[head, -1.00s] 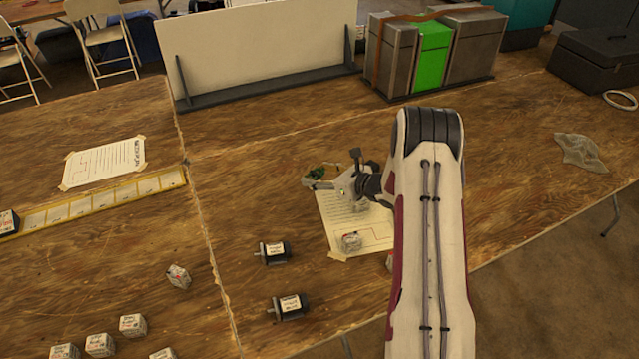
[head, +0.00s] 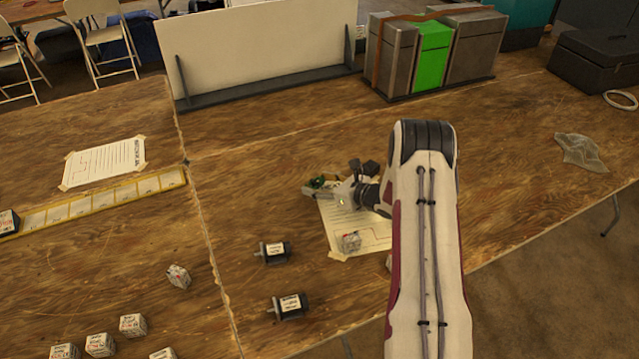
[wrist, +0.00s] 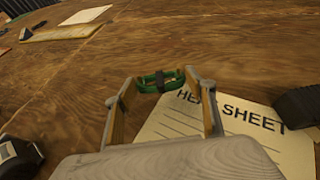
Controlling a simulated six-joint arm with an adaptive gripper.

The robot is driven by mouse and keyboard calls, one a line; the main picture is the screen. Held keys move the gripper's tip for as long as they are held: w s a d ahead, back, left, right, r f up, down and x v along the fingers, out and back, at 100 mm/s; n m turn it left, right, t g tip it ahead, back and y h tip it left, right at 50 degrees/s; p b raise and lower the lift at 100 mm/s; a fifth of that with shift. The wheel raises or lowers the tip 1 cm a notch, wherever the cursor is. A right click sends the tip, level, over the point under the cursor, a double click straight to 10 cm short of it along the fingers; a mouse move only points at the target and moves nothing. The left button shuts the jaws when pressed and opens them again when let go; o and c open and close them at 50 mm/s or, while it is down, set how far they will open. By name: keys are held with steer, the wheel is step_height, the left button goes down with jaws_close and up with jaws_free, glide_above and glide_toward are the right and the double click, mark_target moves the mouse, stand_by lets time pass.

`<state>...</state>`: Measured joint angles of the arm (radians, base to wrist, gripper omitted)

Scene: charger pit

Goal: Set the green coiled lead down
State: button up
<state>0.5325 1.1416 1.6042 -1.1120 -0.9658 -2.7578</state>
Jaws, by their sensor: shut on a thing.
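The green coiled lead (wrist: 160,81) has a dark band around its middle. It sits between the two fingertips of my gripper (wrist: 163,85), which is shut on it, in the wrist view. In the head view the lead (head: 318,182) shows small and green at the tip of my gripper (head: 322,187). The gripper is low over the table, at the far edge of a paper sheet (head: 344,216). In the wrist view the sheet (wrist: 250,125) reads as a heading with "SHEET". I cannot tell whether the lead touches the table.
Two dark motors (head: 274,252) (head: 289,306) lie left of the sheet. A small box (head: 351,242) stands on the sheet. A white board (head: 258,50) and metal cases (head: 472,48) with a green one (head: 432,52) stand at the back. The wood between is clear.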

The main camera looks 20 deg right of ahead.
steer(key=shift+f, duration=0.35)
steer(key=o, duration=1.2)
steer(key=shift+c, duration=0.2)
steer(key=shift+r, duration=0.65)
steer(key=v, duration=1.2)
steer(key=shift+f, duration=0.1)
